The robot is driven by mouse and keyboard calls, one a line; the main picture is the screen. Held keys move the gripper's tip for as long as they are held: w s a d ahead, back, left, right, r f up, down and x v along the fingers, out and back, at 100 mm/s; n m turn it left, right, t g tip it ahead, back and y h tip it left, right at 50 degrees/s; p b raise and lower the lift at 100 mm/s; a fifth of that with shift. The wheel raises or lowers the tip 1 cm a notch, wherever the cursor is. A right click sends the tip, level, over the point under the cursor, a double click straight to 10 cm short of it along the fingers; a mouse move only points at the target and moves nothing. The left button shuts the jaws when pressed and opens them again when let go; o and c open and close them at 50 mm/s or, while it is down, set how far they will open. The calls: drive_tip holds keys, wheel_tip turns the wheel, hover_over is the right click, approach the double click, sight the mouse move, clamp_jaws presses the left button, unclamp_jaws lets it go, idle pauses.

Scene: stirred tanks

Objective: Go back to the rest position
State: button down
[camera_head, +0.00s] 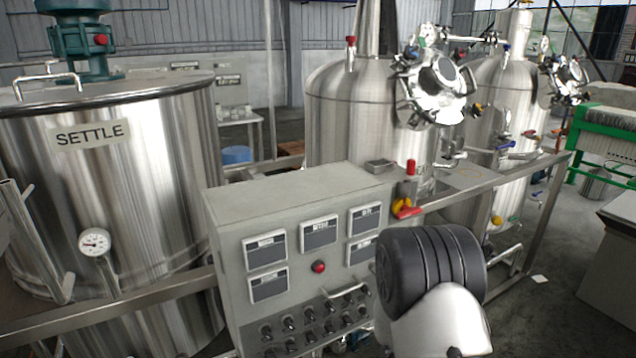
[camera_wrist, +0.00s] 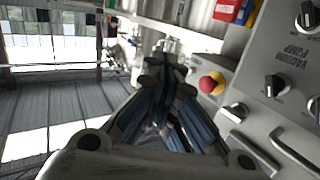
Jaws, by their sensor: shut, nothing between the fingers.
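My gripper (camera_wrist: 163,85) shows in the wrist view with its dark fingers drawn together and nothing between them. It is beside a grey control panel (camera_wrist: 268,75), which carries black knobs and a red button with a yellow base (camera_wrist: 212,83). I cannot tell the exact gap between the fingers and the panel. In the head view the control box (camera_head: 230,235) stands in the middle, with small displays and a red button (camera_head: 318,267). My arm shows in front of its lower right side; the gripper itself is not visible there.
A steel SETTLE tank (camera_head: 150,160) with a dial gauge (camera_head: 95,242) stands at the left. Two more steel vessels (camera_head: 340,120) (camera_head: 490,90) stand behind the box. A metal rail (camera_head: 500,188) runs along them. Open floor (camera_head: 560,235) lies at the right, near a green-framed machine (camera_head: 605,125).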

drive_tip(key=a+r+n+g+y, duration=0.1)
drive_tip(key=a+r+g+y, duration=0.1)
drive_tip(key=a+r+y, duration=0.5)
drive_tip(key=s+a+r+n+g+y, duration=0.2)
drive_tip(key=s+a+r+n, duration=0.1)
drive_tip(key=s+a+r, duration=0.35)
drive_tip(key=s+r+n+g, duration=0.2)
drive_tip(key=s+g, duration=0.3)
drive_tip(key=s, duration=1.9)
drive_tip(key=shift+s+a+r+n+y, duration=0.2)
drive_tip(key=shift+s+n+y, duration=0.1)
drive_tip(key=shift+n, duration=0.3)
